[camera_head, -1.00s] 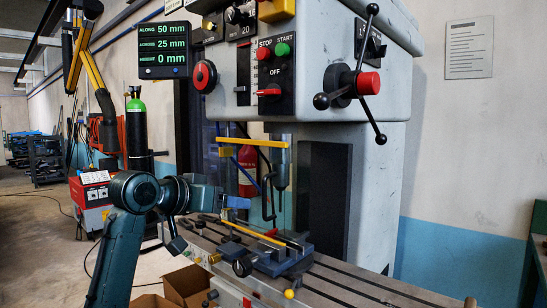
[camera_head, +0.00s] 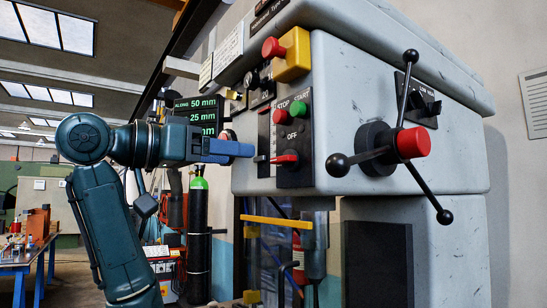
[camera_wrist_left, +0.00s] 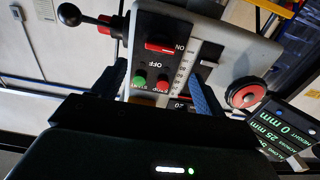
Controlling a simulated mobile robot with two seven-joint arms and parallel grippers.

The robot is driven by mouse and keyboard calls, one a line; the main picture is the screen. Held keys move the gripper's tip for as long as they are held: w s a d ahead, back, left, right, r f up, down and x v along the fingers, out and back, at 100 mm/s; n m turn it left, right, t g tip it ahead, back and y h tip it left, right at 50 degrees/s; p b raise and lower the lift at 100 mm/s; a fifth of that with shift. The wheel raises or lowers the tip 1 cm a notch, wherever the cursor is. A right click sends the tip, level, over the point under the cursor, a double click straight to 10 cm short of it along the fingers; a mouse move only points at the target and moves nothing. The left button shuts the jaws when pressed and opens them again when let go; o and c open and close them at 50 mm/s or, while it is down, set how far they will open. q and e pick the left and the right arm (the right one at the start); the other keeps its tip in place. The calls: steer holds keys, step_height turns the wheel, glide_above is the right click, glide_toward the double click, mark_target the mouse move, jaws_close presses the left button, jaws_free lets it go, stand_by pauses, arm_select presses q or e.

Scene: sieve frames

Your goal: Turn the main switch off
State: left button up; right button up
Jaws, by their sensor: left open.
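The main switch (camera_head: 285,159) is a red lever on the dark control panel, below the OFF label. It lies about horizontal in the head view. In the left wrist view, turned upside down, the red lever (camera_wrist_left: 160,47) lies level beside the ON label. My left gripper (camera_head: 250,148), with blue fingers, is just left of the panel in the head view. In the wrist view my left gripper (camera_wrist_left: 155,85) is open, its fingers apart on either side of the panel, with nothing seen between them touching the lever. My right gripper is out of view.
A red STOP button (camera_head: 281,117) and green START button (camera_head: 298,107) sit above the switch. A yellow box with a red button (camera_head: 285,50) is higher up. The spoked handle (camera_head: 395,145) juts out at right. A display (camera_head: 196,113) is behind my gripper.

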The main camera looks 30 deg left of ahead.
mark_target(278, 159)
arm_select(q)
steer(key=p+x, duration=0.1)
steer(key=x, duration=0.8)
steer(key=shift+w, duration=0.1)
steer(key=shift+c, duration=0.4)
steer(key=c, duration=0.9)
